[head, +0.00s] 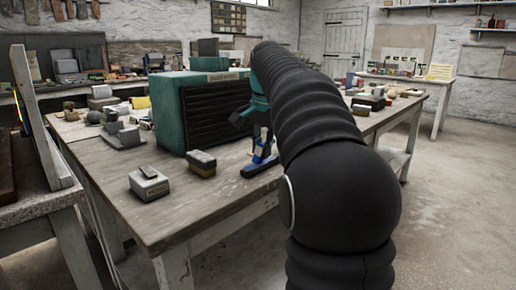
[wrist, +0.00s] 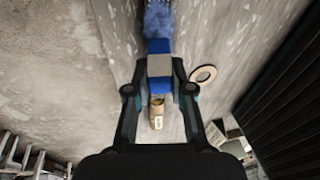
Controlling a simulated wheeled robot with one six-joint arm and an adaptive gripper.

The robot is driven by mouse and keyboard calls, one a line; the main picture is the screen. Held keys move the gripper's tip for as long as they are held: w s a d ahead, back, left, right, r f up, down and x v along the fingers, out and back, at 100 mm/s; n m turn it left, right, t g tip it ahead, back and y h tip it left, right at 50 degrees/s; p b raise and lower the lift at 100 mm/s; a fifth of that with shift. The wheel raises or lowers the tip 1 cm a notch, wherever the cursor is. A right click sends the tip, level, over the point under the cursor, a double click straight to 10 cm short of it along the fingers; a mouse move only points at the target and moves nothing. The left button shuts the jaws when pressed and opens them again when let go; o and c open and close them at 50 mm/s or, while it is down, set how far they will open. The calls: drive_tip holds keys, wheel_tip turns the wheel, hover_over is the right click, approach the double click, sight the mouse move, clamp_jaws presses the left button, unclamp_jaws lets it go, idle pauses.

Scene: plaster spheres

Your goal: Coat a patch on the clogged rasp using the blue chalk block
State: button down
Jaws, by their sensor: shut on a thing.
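My gripper (head: 263,143) is low over the near bench, and in the wrist view its two fingers (wrist: 159,68) are shut on the blue chalk block (wrist: 159,46). The block shows a blue end and a grey face between the fingertips. It also shows small and blue below the gripper in the head view (head: 259,152). The rasp (wrist: 158,17) is a narrow strip with a mottled blue surface, just beyond the block at the top of the wrist view. In the head view it is a dark bar with blue on it (head: 256,169). I cannot tell whether block and rasp touch.
A big teal box with a black ribbed front (head: 216,112) stands close left of my gripper. A brush-like block (head: 202,163) and a grey box (head: 149,183) sit nearer on the bench (head: 215,205). Bare bench lies in front.

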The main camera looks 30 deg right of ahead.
idle(0.4)
drive_tip(key=shift+s+a+r, duration=0.3)
drive_tip(key=shift+a+r, duration=0.35)
drive_tip(key=shift+a, duration=0.25)
drive_tip(key=shift+f, duration=0.1)
drive_tip(key=shift+f, duration=0.2)
drive_tip(key=shift+f, duration=0.4)
